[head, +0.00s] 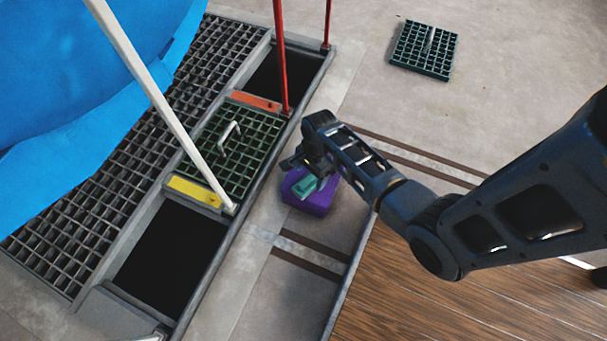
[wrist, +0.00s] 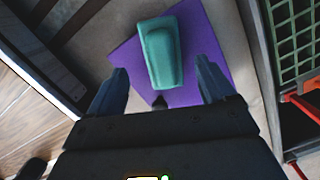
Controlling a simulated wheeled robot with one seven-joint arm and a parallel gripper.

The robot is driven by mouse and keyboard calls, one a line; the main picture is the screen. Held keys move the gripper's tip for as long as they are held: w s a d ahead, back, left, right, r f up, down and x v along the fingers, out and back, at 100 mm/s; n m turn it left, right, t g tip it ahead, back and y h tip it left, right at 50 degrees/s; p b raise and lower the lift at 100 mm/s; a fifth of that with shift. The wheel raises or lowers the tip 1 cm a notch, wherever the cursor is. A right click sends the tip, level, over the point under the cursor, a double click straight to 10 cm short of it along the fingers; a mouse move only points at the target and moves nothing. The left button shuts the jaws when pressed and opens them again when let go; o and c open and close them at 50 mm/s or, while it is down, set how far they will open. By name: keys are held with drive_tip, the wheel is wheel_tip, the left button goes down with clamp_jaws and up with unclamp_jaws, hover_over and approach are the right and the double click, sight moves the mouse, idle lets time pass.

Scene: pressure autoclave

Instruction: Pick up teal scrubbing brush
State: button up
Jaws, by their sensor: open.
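The teal scrubbing brush (wrist: 161,52) lies on top of a purple block (wrist: 203,42) in the wrist view. In the head view the brush (head: 305,185) shows partly, on the purple block (head: 318,202), with my gripper over it. My gripper (wrist: 160,82) is open, with one finger on each side of the brush's near end in the wrist view. The fingers look apart from the brush, and nothing is held. In the head view my gripper (head: 303,165) hides part of the brush and block. I cannot tell the exact height gap.
Left of the block is a floor trench with dark open pits (head: 172,255) and a green grate (head: 232,150) with a handle. A white pole (head: 160,100) and red posts (head: 281,55) rise there. A wooden surface (head: 440,305) lies at the lower right.

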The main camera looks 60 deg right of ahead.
sight(308, 180)
drive_tip(key=f+b, duration=0.1)
drive_tip(key=f, duration=0.1)
drive_tip(key=f+b, duration=0.3)
drive_tip(key=shift+w+a+f, duration=0.25)
drive_tip(key=shift+w+f, duration=0.05)
drive_tip(key=shift+f, duration=0.05)
drive_tip(key=shift+r, duration=0.1)
drive_tip(key=shift+c, duration=0.3)
drive_tip(key=c, duration=1.2)
drive_tip(key=shift+o, duration=0.2)
drive_tip(key=shift+r+p, duration=0.75)
drive_tip(key=shift+r, duration=0.05)
drive_tip(key=r+p, duration=0.1)
drive_tip(key=r, duration=0.1)
drive_tip(key=r+p, duration=0.1)
drive_tip(key=shift+s+d+r+p, duration=0.25)
drive_tip(key=shift+s+d+p, duration=0.05)
drive_tip(key=s+d+r+p, duration=0.4)
drive_tip(key=s+d+r, duration=0.2)
drive_tip(key=s+d, duration=0.1)
drive_tip(key=shift+s+d, duration=0.25)
drive_tip(key=shift+d, duration=0.15)
